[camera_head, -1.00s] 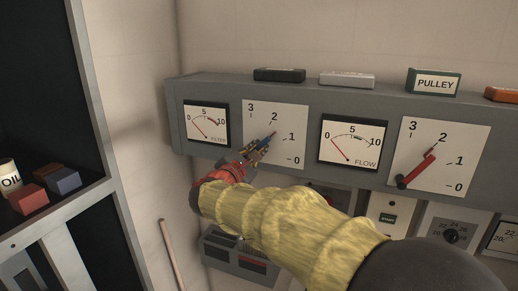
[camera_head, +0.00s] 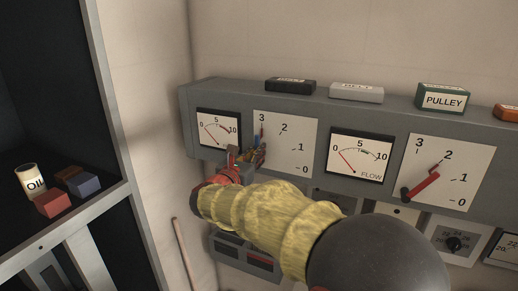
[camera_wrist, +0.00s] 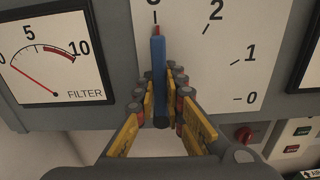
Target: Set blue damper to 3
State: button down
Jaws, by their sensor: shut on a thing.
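The blue damper lever (camera_wrist: 158,78) stands nearly upright in the wrist view, and its red tip points at the 3, which is partly cut off at the top edge. Its white dial plate (camera_head: 299,131) carries the marks 0 to 3, and the lever's red tip lies just under the 3 in the head view. My gripper (camera_wrist: 162,88) is shut on the blue lever, with fingers on both sides of it. In the head view my gripper (camera_head: 250,156) covers the lower part of the lever.
A FILTER gauge (camera_head: 217,129) is left of the dial, its needle near 0. A FLOW gauge (camera_head: 360,154) is to the right, then a red damper lever (camera_head: 422,186) pointing near 2. Labelled blocks, including PULLEY (camera_head: 443,99), stand on the panel top. A shelf is at left.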

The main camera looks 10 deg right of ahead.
dwell(0.4)
jog(key=c, duration=1.9)
grip_release()
jog(key=shift+w+a, duration=0.1)
jog(key=shift+o, duration=0.3)
jog(key=v, duration=1.2)
